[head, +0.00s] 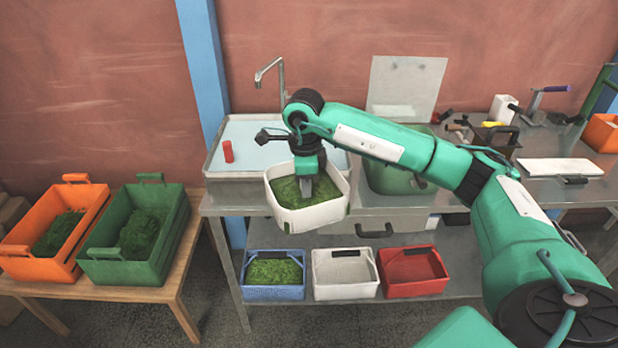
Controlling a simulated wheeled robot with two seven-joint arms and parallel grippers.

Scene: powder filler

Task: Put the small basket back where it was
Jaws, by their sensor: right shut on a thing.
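A white basket (312,217) filled with green leafy or powdery stuff is at the front edge of the sink counter, below my right gripper (306,186). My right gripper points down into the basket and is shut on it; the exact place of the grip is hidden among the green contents. I cannot tell whether the basket's underside touches the counter. On the lower shelf stand a small blue basket (274,292) with green contents, a small white basket (345,291) and a small red basket (412,288), the last two looking empty. My left gripper is out of view.
A sink (240,150) with a tap (272,75) and a red cup (227,151) lies behind. A green pot (390,182) is close on the right. Orange (40,268) and green (132,270) crates stand on a wooden bench at left.

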